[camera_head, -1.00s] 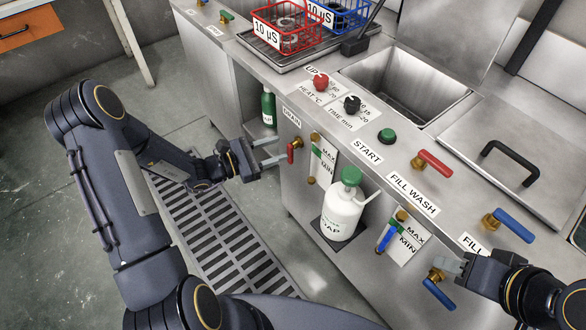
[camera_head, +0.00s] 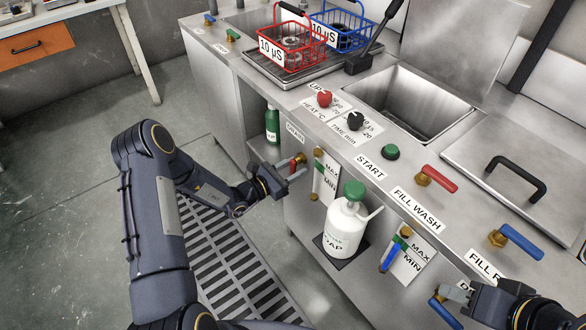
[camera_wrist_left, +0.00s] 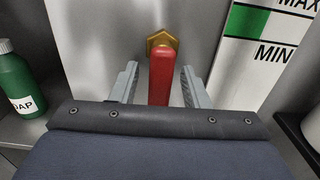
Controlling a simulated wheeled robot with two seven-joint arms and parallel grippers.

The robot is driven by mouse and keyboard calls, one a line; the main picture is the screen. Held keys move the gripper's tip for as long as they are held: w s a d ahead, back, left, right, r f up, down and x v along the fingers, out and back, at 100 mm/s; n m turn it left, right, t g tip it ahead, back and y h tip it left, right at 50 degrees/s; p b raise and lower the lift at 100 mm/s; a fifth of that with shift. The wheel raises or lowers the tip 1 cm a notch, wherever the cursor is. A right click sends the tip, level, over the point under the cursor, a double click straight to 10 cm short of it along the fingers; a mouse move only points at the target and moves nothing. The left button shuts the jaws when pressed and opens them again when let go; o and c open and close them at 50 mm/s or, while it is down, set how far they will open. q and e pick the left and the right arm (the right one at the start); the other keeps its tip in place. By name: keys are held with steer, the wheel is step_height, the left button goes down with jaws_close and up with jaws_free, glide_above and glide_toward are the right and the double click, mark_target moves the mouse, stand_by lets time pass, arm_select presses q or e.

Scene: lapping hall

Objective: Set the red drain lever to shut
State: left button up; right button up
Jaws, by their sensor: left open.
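The red drain lever (camera_head: 293,165) sits on a brass fitting (camera_head: 302,157) on the cabinet front, under the DRAIN label. In the left wrist view the lever (camera_wrist_left: 160,76) runs down from its brass nut (camera_wrist_left: 161,40). My left gripper (camera_head: 296,172) is open at the lever. In the left wrist view one finger of this gripper (camera_wrist_left: 158,84) is on each side of the lever, with a visible gap on both sides. The lever's lower end is hidden behind the gripper body. My right gripper (camera_head: 458,292) is beside a blue lever (camera_head: 446,313) at the lower right; its finger opening is unclear.
A MAX/MIN level gauge (camera_head: 326,178) is just right of the red lever. A white soap bottle (camera_head: 347,228) stands on a small shelf further right. A green bottle (camera_head: 272,125) stands in the recess to the left. Floor grating (camera_head: 235,260) lies below.

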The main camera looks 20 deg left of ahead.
arm_select(q)
jaws_close()
